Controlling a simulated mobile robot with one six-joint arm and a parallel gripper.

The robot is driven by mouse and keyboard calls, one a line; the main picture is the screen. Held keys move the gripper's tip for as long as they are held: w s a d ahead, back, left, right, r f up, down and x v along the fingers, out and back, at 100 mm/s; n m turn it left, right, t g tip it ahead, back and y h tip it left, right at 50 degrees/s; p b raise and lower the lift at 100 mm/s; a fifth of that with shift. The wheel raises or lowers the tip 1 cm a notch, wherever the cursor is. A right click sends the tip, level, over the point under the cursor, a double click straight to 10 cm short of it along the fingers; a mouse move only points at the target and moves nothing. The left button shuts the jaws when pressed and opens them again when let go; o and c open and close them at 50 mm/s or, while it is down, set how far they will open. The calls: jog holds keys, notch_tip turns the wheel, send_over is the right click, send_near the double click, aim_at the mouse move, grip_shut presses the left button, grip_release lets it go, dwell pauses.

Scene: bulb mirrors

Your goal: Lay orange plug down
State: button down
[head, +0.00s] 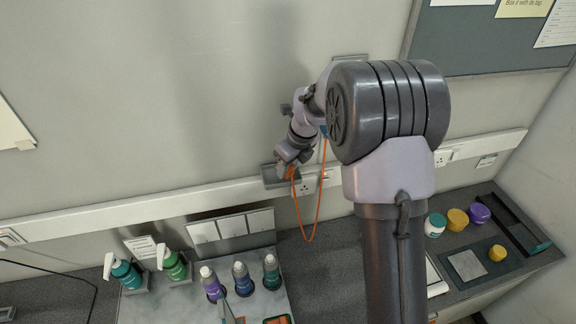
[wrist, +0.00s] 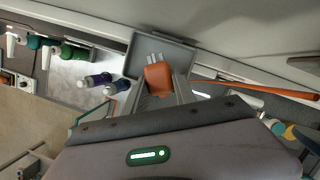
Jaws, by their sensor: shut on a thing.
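The orange plug (wrist: 158,78) is between the fingers of my gripper (head: 287,167), which is shut on it. Its grey pins point away from my wrist, over a small grey tray (wrist: 181,54). The tray also shows in the head view (head: 268,180), fixed at the wall trunking. I cannot tell whether the plug touches the tray floor. The plug's orange cord (head: 312,238) hangs in a loop below my gripper and crosses the right of the wrist view (wrist: 255,88). In the head view the gripper mostly hides the plug.
White trunking (head: 150,212) with a socket (head: 306,187) runs along the wall beside the tray. On the counter below stand a teal spray bottle (head: 124,272), a green one (head: 173,265) and several small bottles. Jars and a grey mat (head: 467,265) are at the right.

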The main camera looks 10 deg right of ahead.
jog(key=shift+f+b, duration=0.6)
jog(key=shift+f, duration=0.05)
jog(key=c, duration=0.9)
grip_release()
jog(key=shift+o, duration=0.2)
jog(key=o, duration=0.6)
jog(key=shift+r, duration=0.1)
notch_tip(320, 180, up, 7)
jog(key=p, duration=0.5)
